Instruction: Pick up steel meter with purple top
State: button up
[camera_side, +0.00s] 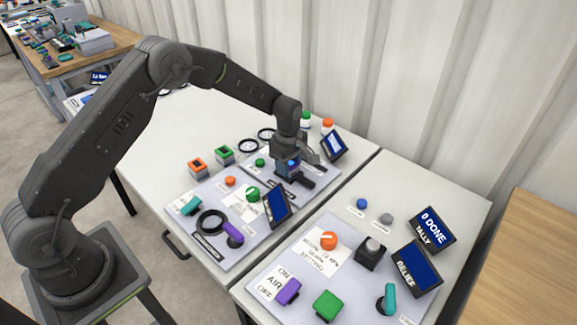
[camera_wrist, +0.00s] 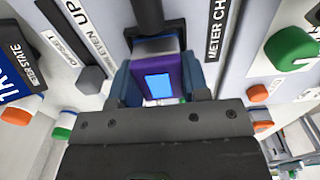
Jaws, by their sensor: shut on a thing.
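The steel meter (camera_wrist: 155,46) has a purple top with a lit blue screen. In the wrist view it sits between the two fingers of my gripper (camera_wrist: 158,84), which are shut on its sides. In the side view my gripper (camera_side: 291,170) is over the back part of the left panel. There the meter is mostly hidden by the fingers, with only a small blue patch showing. I cannot tell whether the meter still touches the panel.
The left panel (camera_side: 213,248) carries a green knob (camera_side: 253,194), a purple-handled valve (camera_side: 233,233) and a tilted blue display (camera_side: 277,206). Orange (camera_side: 198,167) and green (camera_side: 224,154) square blocks stand at left. Another display (camera_side: 333,145) is close right of my gripper.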

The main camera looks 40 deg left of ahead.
jog(key=shift+r, duration=0.55)
jog(key=r, duration=0.2)
jog(key=a+r, duration=0.1)
jog(key=shift+s+r, duration=0.25)
jog(key=shift+r, duration=0.1)
jog(key=s+a+r, duration=0.4)
jog(key=s+a, duration=0.5)
jog(key=a, duration=0.1)
jog(key=s+a+r, duration=0.4)
jog(key=s+a, duration=0.5)
jog(key=a, duration=0.2)
jog(key=s+a, duration=0.2)
jog(key=s, duration=1.5)
jog(key=shift+w+d+f, duration=0.95)
jog(key=shift+w+f, duration=0.6)
jog(key=shift+f, duration=0.4)
jog(key=shift+w+d+f, duration=1)
jog(key=shift+w+f, duration=0.55)
jog(key=shift+f, duration=0.35)
jog(key=shift+w+d+f, duration=0.95)
jog(key=shift+w+f, duration=0.6)
jog(key=shift+f, duration=0.4)
jog(key=shift+f, duration=0.6)
